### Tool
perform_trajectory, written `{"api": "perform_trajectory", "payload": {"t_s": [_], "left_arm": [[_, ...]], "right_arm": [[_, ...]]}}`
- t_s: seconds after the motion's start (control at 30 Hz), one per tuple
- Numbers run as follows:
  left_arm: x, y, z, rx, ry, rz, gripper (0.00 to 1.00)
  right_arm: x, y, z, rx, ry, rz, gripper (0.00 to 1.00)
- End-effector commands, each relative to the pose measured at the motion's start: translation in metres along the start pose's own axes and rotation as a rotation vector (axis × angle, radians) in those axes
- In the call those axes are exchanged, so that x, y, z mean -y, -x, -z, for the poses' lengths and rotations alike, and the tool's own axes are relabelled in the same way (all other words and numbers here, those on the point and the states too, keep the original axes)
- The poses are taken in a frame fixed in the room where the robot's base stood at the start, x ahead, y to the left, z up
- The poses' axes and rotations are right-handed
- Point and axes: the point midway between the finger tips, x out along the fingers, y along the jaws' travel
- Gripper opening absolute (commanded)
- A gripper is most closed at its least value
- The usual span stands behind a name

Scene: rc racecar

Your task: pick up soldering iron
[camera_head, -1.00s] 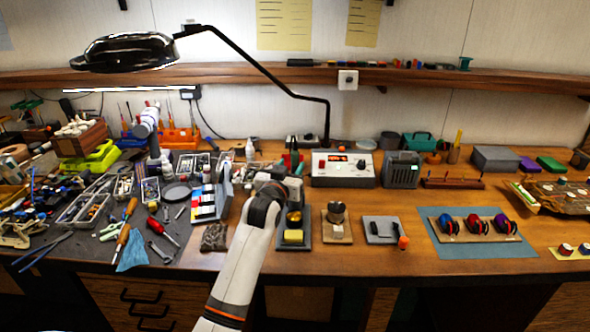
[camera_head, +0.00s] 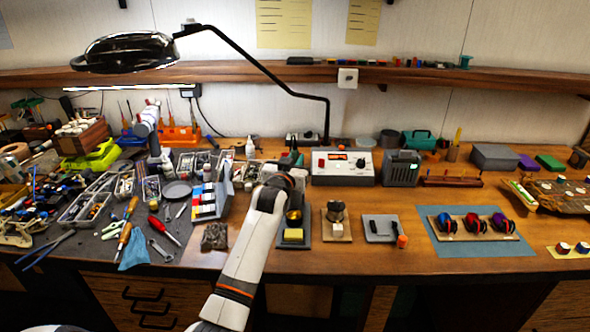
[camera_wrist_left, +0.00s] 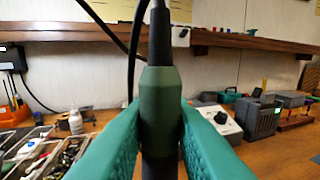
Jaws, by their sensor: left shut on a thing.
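The soldering iron shows in the left wrist view as a dark green handle (camera_wrist_left: 161,95) with a black sleeve and cable at its top. My left gripper (camera_wrist_left: 160,135) has teal ridged fingers on both sides of the handle and is shut on it. A little of the green iron (camera_head: 291,158) shows there. My right gripper is not in view.
A white control station (camera_head: 343,168) and a grey fan box (camera_head: 401,169) stand behind to the right. A color-card holder (camera_head: 209,203) and cluttered tools lie left. A black lamp arm (camera_head: 270,68) hangs above. Bare wood lies between the items at right.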

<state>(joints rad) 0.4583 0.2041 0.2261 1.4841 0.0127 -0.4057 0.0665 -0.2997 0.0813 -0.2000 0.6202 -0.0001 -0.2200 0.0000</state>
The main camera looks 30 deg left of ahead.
Motion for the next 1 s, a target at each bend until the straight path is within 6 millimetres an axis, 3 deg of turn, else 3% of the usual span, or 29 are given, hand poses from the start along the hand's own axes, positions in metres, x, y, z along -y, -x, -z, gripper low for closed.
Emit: {"api": "perform_trajectory", "payload": {"t_s": [0.2, 0.37, 0.57, 1.0], "left_arm": [[0.0, 0.0, -0.003, 0.001, 0.0, 0.0, 0.0], [0.0, 0.0, -0.017, 0.005, 0.0, 0.0, 0.0], [0.0, 0.0, -0.051, 0.007, 0.0, 0.0, 0.0], [0.0, 0.0, -0.146, 0.006, 0.0, 0.0, 0.0]], "right_arm": [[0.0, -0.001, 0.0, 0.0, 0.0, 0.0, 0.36], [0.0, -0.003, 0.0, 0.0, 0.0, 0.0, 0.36], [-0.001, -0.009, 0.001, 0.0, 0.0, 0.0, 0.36], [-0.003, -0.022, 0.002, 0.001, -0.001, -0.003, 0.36]]}}
